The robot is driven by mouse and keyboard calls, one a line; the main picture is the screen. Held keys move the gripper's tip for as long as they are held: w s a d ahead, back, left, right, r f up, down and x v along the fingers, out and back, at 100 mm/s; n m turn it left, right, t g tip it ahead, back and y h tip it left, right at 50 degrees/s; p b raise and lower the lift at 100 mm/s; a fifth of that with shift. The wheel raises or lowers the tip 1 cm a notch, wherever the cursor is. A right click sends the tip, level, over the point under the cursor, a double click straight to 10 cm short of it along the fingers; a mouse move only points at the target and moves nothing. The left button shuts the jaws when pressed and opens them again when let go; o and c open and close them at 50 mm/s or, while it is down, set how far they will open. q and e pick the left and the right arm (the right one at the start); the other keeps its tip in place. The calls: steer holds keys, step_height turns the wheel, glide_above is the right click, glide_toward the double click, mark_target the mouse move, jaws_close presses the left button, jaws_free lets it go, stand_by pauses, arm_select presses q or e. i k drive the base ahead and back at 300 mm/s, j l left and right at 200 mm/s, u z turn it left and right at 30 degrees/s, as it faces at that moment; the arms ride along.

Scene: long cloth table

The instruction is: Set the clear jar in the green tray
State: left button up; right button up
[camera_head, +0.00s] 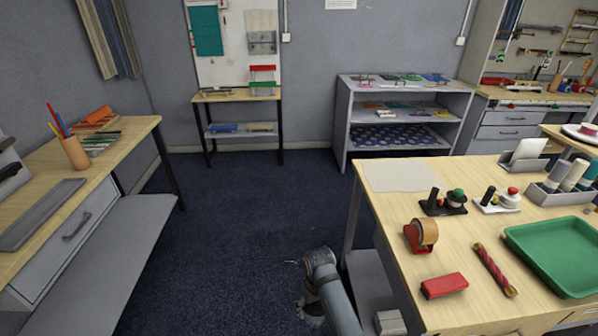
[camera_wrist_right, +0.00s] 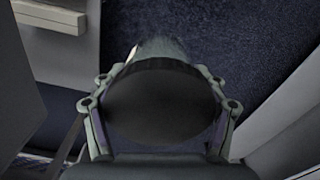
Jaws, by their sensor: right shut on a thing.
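The green tray (camera_head: 556,254) lies on the right-hand wooden table in the head view, and its inside looks empty. My right gripper (camera_head: 308,312) hangs over the dark floor, left of that table, partly hidden by my own arm. In the right wrist view my right gripper (camera_wrist_right: 160,118) is shut on the clear jar (camera_wrist_right: 165,48). Its dark round lid faces the wrist camera and hides most of the body; a see-through edge shows above it. The jar is hard to make out in the head view. My left gripper is not in view.
A red box (camera_head: 444,286), a striped red roll (camera_head: 494,270) and a tape dispenser (camera_head: 421,236) stand left of the tray on the table. Stamps and a bottle holder (camera_head: 562,190) are behind it. The table's left edge lies between my gripper and the tray.

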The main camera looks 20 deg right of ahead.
mark_target(571, 240)
steer(key=k+l+u, duration=0.15)
steer(key=l+u, duration=0.15)
steer(key=u, duration=0.15)
steer(key=k+l+u, duration=0.15)
steer(key=u, duration=0.25)
steer(key=k+l+u, duration=0.25)
steer(key=u, duration=0.2)
steer(key=k+l+u, duration=0.15)
steer(key=u, duration=0.3)
steer(key=k+u, duration=0.4)
steer(key=i, duration=0.1)
